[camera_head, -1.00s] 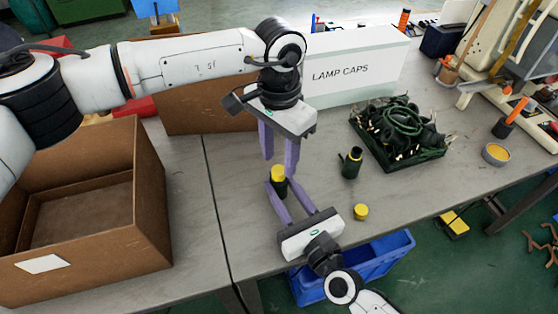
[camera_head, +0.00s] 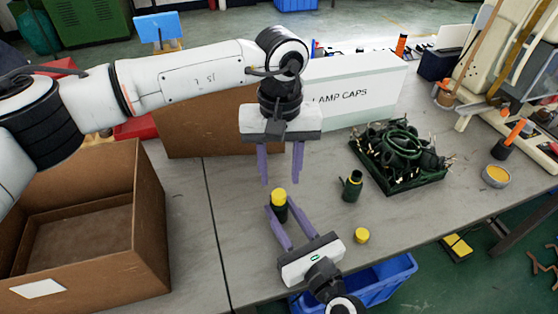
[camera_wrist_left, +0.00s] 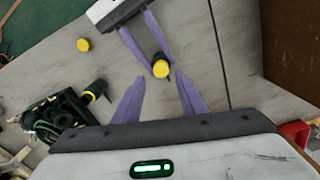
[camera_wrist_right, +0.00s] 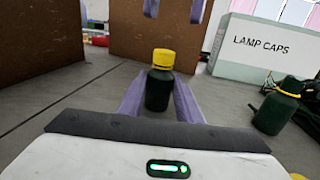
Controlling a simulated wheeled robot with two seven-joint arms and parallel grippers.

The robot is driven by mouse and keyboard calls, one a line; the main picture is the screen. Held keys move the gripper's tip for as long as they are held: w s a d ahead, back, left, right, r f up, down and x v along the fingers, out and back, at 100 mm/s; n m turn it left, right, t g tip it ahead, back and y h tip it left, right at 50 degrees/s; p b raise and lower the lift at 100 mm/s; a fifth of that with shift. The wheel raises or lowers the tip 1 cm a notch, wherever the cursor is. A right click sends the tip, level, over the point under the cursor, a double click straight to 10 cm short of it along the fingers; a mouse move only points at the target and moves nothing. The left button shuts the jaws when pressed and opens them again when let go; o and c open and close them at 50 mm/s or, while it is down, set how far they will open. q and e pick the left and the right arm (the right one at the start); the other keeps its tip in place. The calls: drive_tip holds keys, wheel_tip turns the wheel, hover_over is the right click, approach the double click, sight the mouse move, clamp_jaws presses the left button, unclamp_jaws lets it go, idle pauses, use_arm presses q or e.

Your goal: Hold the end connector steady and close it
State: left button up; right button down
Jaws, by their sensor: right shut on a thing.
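The end connector (camera_head: 279,205) is a dark green, bottle-like piece with a yellow cap (camera_head: 278,195) on top. It stands upright, and my right gripper (camera_head: 279,211) is shut on its dark body. In the right wrist view the connector (camera_wrist_right: 158,90) sits between the purple fingers, its cap (camera_wrist_right: 163,58) above them and looking level. My left gripper (camera_head: 281,181) is above the connector, fingers pointing down and apart, with nothing between them. The left wrist view shows the capped connector (camera_wrist_left: 160,67) beyond the open left fingers (camera_wrist_left: 159,90).
Another dark connector (camera_head: 351,187) and a loose yellow cap (camera_head: 361,236) are on the table to the right. A green tray (camera_head: 402,187) of dark connectors and cables lies farther back. Behind are the LAMP CAPS box (camera_head: 360,95) and a cardboard box (camera_head: 215,125). An open carton (camera_head: 150,220) stands left.

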use_arm(q)
drive_tip(key=n, duration=0.7)
drive_tip(key=shift+r, duration=0.3)
drive_tip(key=n, duration=0.4)
drive_tip(key=shift+r, duration=0.15)
drive_tip(key=n, duration=0.4)
drive_tip(key=shift+r+n, duration=0.2)
drive_tip(key=shift+n, duration=0.1)
drive_tip(key=n, duration=0.6)
drive_tip(key=shift+r+n, duration=0.3)
drive_tip(key=n, duration=0.4)
drive_tip(key=shift+r, duration=0.15)
drive_tip(key=n, duration=0.3)
drive_tip(key=shift+a+r+n, duration=0.1)
drive_tip(key=shift+r+n, duration=0.05)
drive_tip(key=shift+n, duration=0.15)
